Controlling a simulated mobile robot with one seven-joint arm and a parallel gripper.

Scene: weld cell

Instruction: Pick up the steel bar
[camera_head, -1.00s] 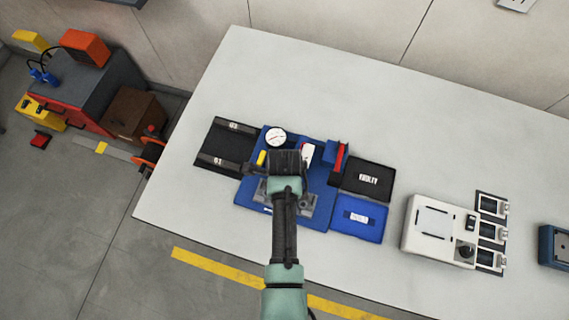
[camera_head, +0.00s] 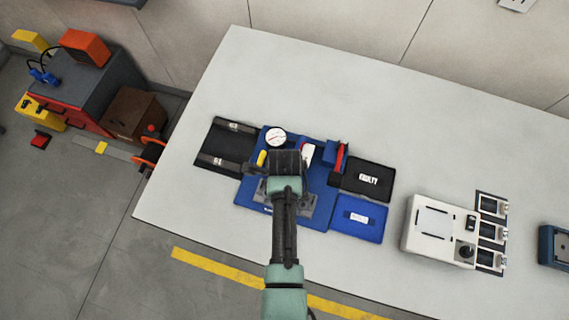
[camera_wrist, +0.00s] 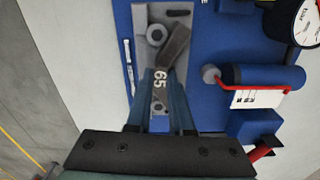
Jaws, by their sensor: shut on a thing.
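The steel bar (camera_wrist: 160,82) is grey and marked 65. In the wrist view it lies between the two teal fingers of my gripper (camera_wrist: 161,90), which is shut on it. Behind it is a grey metal fixture plate (camera_wrist: 181,12) with a round boss, on a blue board (camera_wrist: 210,60). I cannot tell whether the bar touches the plate. In the head view my gripper (camera_head: 287,162) is over the blue board and hides most of the bar and fixture.
A dial gauge (camera_head: 275,137), a red-handled clamp (camera_head: 341,155) and a yellow-ended part (camera_head: 261,158) stand close around my gripper. A black rack (camera_head: 226,146) is left; a black FAULTY tray (camera_head: 368,178) and blue tray (camera_head: 360,220) are right. The table's back is clear.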

